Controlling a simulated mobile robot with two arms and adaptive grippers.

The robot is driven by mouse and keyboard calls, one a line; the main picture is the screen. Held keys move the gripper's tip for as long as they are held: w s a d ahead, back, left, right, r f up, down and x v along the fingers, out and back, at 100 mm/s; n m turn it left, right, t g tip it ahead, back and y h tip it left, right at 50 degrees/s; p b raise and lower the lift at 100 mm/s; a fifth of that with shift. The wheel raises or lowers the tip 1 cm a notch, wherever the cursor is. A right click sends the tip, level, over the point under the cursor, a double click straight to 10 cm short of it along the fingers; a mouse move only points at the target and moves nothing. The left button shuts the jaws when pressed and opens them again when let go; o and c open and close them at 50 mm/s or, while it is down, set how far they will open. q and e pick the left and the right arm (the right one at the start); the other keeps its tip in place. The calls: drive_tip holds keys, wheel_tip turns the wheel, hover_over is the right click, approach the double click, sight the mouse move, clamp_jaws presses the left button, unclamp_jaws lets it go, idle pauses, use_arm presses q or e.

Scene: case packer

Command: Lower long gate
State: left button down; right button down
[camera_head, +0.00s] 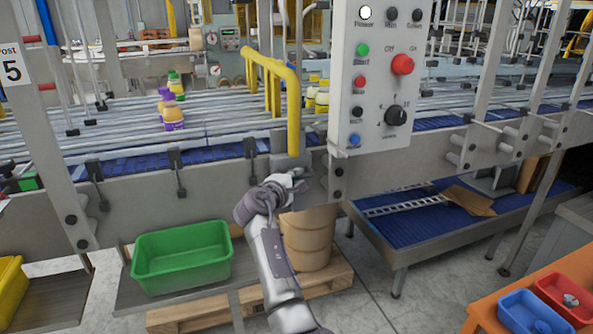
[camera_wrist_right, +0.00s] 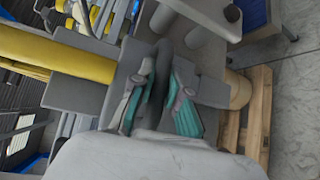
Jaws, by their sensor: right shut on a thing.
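The long gate (camera_head: 292,105) is a yellow tubular frame. It stands raised at the front edge of the conveyor, left of the control panel. A grey block sits at its lower end. In the right wrist view its yellow tube (camera_wrist_right: 55,52) enters from the left and ends in this grey block. My right gripper (camera_head: 294,178) is at the gate's lower end. Its teal-padded fingers (camera_wrist_right: 163,100) are closed around a dark grey part beside the block, apparently the gate's lower end; the exact contact is partly hidden. My left gripper is out of view.
A control panel (camera_head: 380,80) with buttons and a red knob hangs just right of the gate. Below are a green bin (camera_head: 182,268), a barrel (camera_head: 308,238) on a pallet and a low blue conveyor (camera_head: 420,235). Purple and yellow bottles (camera_head: 172,112) stand on the upper conveyor.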

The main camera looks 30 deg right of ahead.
drive_tip(key=shift+f, duration=0.85)
drive_tip(key=c, duration=1.2)
unclamp_jaws()
drive_tip(key=shift+c, duration=0.2)
drive_tip(key=shift+o, duration=0.5)
drive_tip(key=shift+d, duration=0.15)
drive_tip(key=v, duration=0.7)
drive_tip(key=shift+a, duration=0.25)
drive_tip(key=shift+s, duration=0.1)
